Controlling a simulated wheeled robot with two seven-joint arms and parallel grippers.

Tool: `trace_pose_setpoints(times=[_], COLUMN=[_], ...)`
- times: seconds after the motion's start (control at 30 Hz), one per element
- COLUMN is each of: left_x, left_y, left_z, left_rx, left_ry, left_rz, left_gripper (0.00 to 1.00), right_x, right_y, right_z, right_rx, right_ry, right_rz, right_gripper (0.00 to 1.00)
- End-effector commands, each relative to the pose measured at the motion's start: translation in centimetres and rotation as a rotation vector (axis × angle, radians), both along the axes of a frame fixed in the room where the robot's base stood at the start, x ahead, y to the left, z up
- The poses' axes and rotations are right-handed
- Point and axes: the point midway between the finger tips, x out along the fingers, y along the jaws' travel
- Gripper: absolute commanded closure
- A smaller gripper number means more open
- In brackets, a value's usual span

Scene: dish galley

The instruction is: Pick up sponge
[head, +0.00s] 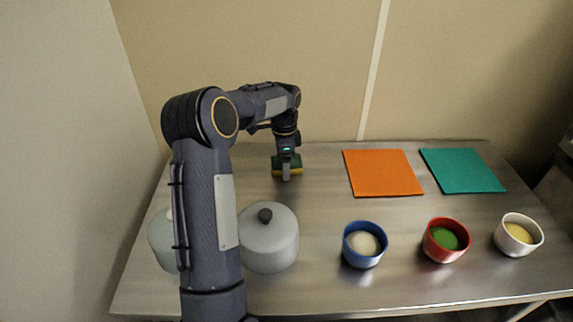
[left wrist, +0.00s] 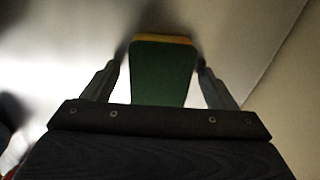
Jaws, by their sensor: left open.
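The sponge (head: 279,171), green with a yellow layer, lies on the metal table near the back wall. My left gripper (head: 287,172) is over it, pointing down, and hides part of it. In the left wrist view the sponge (left wrist: 162,72) shows between the two fingers of the left gripper (left wrist: 158,78). The fingers are open, one on each side of the sponge. I cannot tell whether either finger touches it. My right gripper is not in view.
A grey lidded pot (head: 268,245) stands near my left arm, with another pale pot (head: 161,240) partly hidden behind the arm. Blue (head: 363,259), red (head: 430,245) and white (head: 505,240) bowls stand front right. Orange (head: 382,173) and teal (head: 461,170) mats lie back right.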

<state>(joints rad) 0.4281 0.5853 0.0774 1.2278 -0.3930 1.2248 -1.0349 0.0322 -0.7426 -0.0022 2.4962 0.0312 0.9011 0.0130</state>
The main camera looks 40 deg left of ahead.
Motion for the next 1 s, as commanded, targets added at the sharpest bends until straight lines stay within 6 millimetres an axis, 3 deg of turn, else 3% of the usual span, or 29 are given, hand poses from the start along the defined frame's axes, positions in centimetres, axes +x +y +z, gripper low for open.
trace_pose_setpoints(times=[0.23,0.57,1.0], left_x=[0.0,0.0,0.0], left_y=[0.0,0.0,0.0], left_z=[-0.1,-0.1,0.9], left_rx=[0.000,0.000,0.001], left_ry=[0.000,0.000,-0.001], left_rz=[0.000,0.000,0.000], left_gripper=[0.23,0.66,0.67], right_x=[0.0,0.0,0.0], right_y=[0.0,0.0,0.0], right_z=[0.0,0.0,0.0], right_rx=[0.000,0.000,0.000], right_ry=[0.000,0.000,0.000], right_rz=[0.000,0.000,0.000], right_gripper=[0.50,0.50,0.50])
